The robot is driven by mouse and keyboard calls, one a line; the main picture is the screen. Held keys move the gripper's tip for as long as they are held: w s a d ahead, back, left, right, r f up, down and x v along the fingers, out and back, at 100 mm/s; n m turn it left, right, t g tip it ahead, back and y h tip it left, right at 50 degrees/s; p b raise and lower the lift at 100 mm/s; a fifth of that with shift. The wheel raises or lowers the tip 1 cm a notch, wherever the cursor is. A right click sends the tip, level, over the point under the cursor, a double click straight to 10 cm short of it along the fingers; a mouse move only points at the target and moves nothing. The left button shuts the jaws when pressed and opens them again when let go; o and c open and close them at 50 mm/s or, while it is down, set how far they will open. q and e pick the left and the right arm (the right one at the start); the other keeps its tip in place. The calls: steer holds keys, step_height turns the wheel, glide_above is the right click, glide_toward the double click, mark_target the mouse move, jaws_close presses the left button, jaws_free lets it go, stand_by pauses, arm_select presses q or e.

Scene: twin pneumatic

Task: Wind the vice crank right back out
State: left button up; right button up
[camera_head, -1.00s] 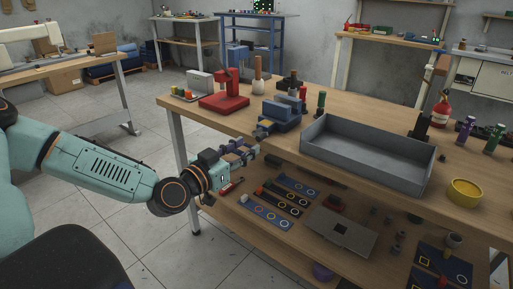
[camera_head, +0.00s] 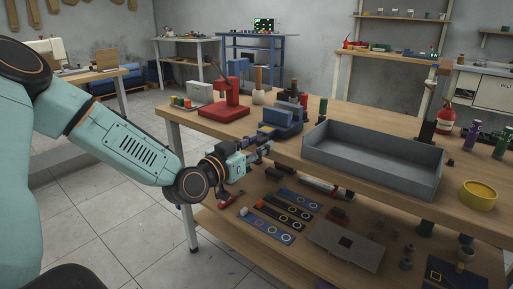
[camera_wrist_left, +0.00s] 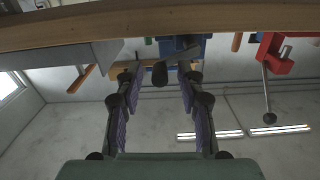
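The blue vice (camera_head: 281,123) is mounted at the front edge of the wooden bench. Its crank shows in the left wrist view as a dark round knob (camera_wrist_left: 160,73) in front of the vice (camera_wrist_left: 186,46). My left gripper (camera_head: 264,148) is just in front of and below the vice, at the bench edge. In the left wrist view its two purple-padded fingers (camera_wrist_left: 160,80) are spread apart, with the knob between their tips. I see no clear contact with the knob. The rest of the crank is mostly hidden in the head view. My right gripper is not in view.
A red press (camera_head: 230,100) with a lever stands left of the vice. A large grey tray (camera_head: 375,165) lies to its right, near the bench edge. The lower shelf (camera_head: 222,225) holds several tools and plates under my left gripper.

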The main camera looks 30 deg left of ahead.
arm_select(q)
steer(key=shift+c, duration=0.4)
jaws_close()
steer(key=shift+r+n, duration=0.15)
steer(key=shift+n, duration=0.15)
steer(key=a+n, duration=0.4)
steer(key=n, duration=0.9)
steer(key=a+n, duration=0.4)
steer(key=n, duration=0.9)
steer(key=shift+w+n, duration=0.35)
steer(key=shift+n, duration=0.05)
